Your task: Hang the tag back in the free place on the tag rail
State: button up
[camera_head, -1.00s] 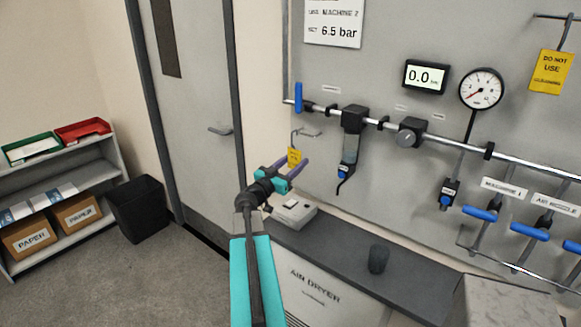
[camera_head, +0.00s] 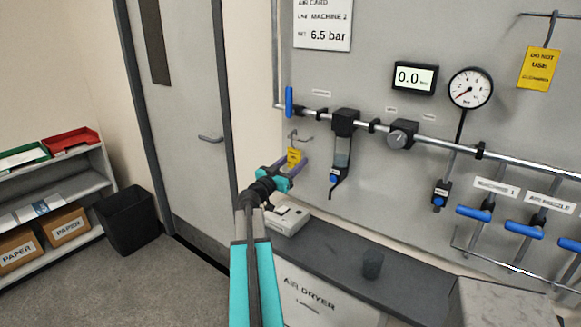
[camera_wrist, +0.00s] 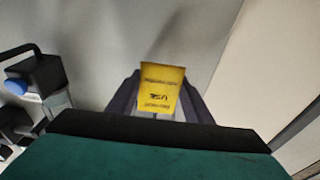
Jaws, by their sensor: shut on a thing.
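My gripper (camera_head: 291,163) is shut on a yellow tag (camera_head: 294,156) in front of the grey panel, left of centre in the head view. In the wrist view, the tag (camera_wrist: 160,88) stands between the two dark fingers, its print upside down. A small grey bracket with a hook (camera_head: 300,137) shows just above the tag. I cannot tell whether the tag's loop is on it. Another yellow "do not use" tag (camera_head: 539,68) hangs from a thin rail (camera_head: 548,15) at the panel's upper right.
A pipe (camera_head: 420,137) with a valve, a filter (camera_head: 342,150) and a regulator (camera_head: 402,134) runs right of the gripper. Below are a grey device (camera_head: 288,218), a dark cup (camera_head: 372,264) and the air dryer top (camera_head: 335,255). A door (camera_head: 185,110) is at left.

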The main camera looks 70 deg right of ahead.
jog(key=shift+s+d+f+b, duration=0.15)
jog(key=shift+d+b, duration=0.15)
jog(key=shift+d, duration=0.25)
jog(key=shift+f, duration=0.95)
jog(key=o, duration=0.9)
jog(key=shift+a+f, duration=0.1)
jog(key=shift+a, duration=0.05)
jog(key=b+v, duration=0.3)
jog(key=v, duration=1)
jog(key=shift+a, duration=0.25)
